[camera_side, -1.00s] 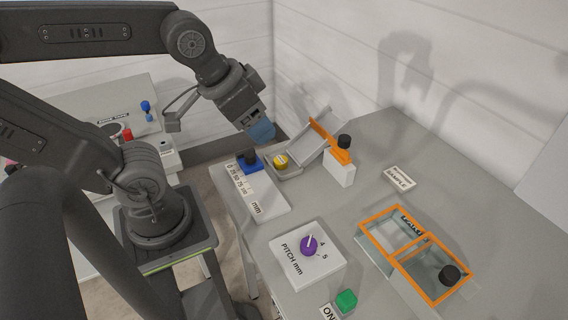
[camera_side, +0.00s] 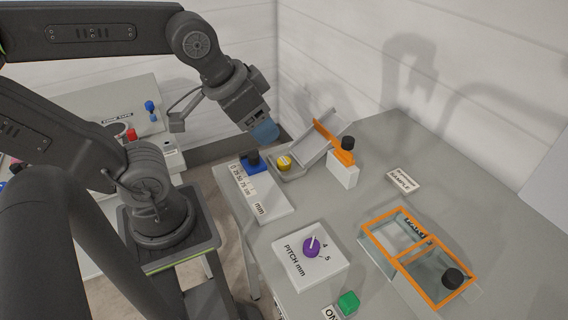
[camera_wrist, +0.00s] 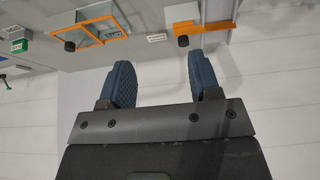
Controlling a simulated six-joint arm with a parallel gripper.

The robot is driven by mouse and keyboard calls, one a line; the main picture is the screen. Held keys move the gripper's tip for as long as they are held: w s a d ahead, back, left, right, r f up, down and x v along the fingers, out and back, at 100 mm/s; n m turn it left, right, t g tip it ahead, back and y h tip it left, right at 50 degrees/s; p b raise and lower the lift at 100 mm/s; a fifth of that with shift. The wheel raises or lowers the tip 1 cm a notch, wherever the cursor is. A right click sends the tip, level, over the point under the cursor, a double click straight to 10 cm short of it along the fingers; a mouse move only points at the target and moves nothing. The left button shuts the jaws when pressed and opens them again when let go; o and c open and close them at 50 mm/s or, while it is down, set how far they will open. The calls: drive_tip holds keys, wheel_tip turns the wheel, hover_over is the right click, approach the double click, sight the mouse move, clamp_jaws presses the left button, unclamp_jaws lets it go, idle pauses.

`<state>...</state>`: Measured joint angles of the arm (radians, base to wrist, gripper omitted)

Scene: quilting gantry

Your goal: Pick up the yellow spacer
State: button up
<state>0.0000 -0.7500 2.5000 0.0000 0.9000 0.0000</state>
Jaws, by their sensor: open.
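The yellow spacer (camera_side: 284,162), a small round piece, sits in the grey tray (camera_side: 293,174) at the low end of a sloped chute, in the side view. My gripper (camera_side: 265,133) is above the table, up and a little left of the spacer, apart from it. In the wrist view my gripper (camera_wrist: 162,78) shows two blue fingers spread apart with nothing between them. The spacer does not show in the wrist view.
A blue slider with a black knob (camera_side: 252,158) stands just left of the spacer. The grey chute (camera_side: 322,136) and a white block with an orange arm (camera_side: 343,172) are to its right. A purple pitch knob (camera_side: 312,245) and an orange-framed box (camera_side: 396,248) are nearer the front.

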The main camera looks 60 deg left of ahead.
drive_tip(key=m+g, duration=0.2)
drive_tip(key=g, duration=0.2)
hover_over(284, 160)
drive_tip(key=s, duration=0.1)
wheel_tip(284, 160, down, 20)
drive_tip(key=shift+d, duration=0.15)
drive_tip(key=shift+w+f, duration=0.2)
drive_tip(key=shift+f, duration=1.05)
drive_tip(key=shift+w+f, duration=0.2)
drive_tip(key=shift+f, duration=1.05)
drive_tip(key=shift+c, duration=0.5)
drive_tip(key=c, duration=0.6)
